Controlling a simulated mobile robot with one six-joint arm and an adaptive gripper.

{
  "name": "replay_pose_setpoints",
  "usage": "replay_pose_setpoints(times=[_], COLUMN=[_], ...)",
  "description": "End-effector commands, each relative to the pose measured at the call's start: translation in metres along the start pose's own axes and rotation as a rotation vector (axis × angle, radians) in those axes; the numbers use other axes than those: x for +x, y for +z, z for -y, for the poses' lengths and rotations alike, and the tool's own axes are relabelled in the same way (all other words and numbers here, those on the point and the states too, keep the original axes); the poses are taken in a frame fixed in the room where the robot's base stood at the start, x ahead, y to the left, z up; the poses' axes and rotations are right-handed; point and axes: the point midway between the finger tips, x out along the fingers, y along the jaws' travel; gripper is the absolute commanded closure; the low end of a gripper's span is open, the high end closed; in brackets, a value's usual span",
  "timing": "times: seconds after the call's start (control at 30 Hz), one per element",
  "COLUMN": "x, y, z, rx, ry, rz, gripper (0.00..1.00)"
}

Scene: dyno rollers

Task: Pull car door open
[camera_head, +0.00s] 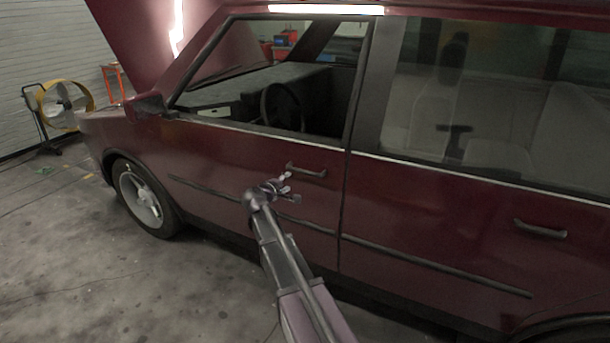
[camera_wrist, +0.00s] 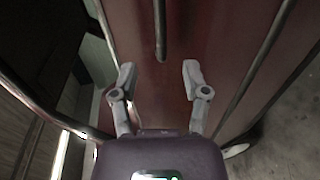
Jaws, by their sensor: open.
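The dark red car's front door (camera_head: 230,165) looks closed, flush with the body. Its dark bar handle (camera_head: 306,170) sits below the window near the rear seam. In the wrist view the handle (camera_wrist: 160,30) runs up the picture, in line with the gap between the fingers. My gripper (camera_head: 284,186) is just in front of the door, below and left of the handle in the head view. In the wrist view my gripper (camera_wrist: 159,72) has its two fingers spread apart, with nothing between them. The handle's near end shows a little past the fingertips; I see no contact.
The rear door (camera_head: 440,225) has its own handle (camera_head: 540,229) to the right. The side mirror (camera_head: 147,103) sticks out at the front. The hood (camera_head: 140,40) is raised. A yellow fan (camera_head: 65,103) stands far left. The concrete floor (camera_head: 100,275) at front left is clear.

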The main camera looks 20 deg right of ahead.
Motion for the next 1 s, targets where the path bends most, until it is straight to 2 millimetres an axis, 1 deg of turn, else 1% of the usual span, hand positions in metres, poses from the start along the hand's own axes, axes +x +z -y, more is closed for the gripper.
replay_pose_setpoints(times=[0.27, 0.47, 0.67, 1.0], x=[0.003, 0.015, 0.040, 0.093], y=[0.000, 0.000, 0.000, 0.000], z=[0.000, 0.001, 0.001, 0.001], rx=[0.002, 0.002, 0.003, 0.002], ry=[-0.001, -0.002, -0.002, -0.002], rz=[0.002, 0.002, 0.004, 0.003], gripper=[0.40, 0.40, 0.40, 0.40])
